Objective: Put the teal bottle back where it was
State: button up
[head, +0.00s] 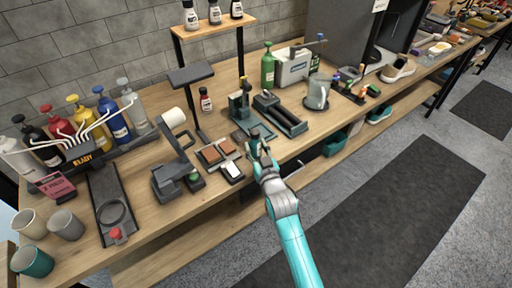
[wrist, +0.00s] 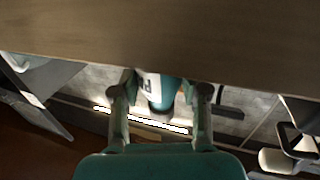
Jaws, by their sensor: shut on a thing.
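My gripper (head: 260,150) is at the front edge of the wooden bench (head: 150,236), near the middle of the head view. In the wrist view my gripper (wrist: 162,92) is shut on the teal bottle (wrist: 171,88), which has a white label with dark lettering. The bottle sits between the two fingers, partly hidden by them. In the head view the fingers and arm mostly cover it, and a dark tip shows above the gripper.
Sponge-like orange blocks (head: 212,154) and a white block (head: 232,171) lie left of my gripper. A dark tray (head: 280,114) and a clear jug (head: 317,93) stand behind. A green bottle (head: 268,68) stands farther back. Floor in front is open, with a dark mat (head: 370,215).

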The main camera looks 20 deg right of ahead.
jog(key=shift+f, duration=0.15)
jog(key=o, duration=1.3)
jog(key=shift+s+r, duration=0.15)
jog(key=shift+r, duration=0.05)
jog(key=s, duration=1.1)
jog(key=shift+s, duration=0.35)
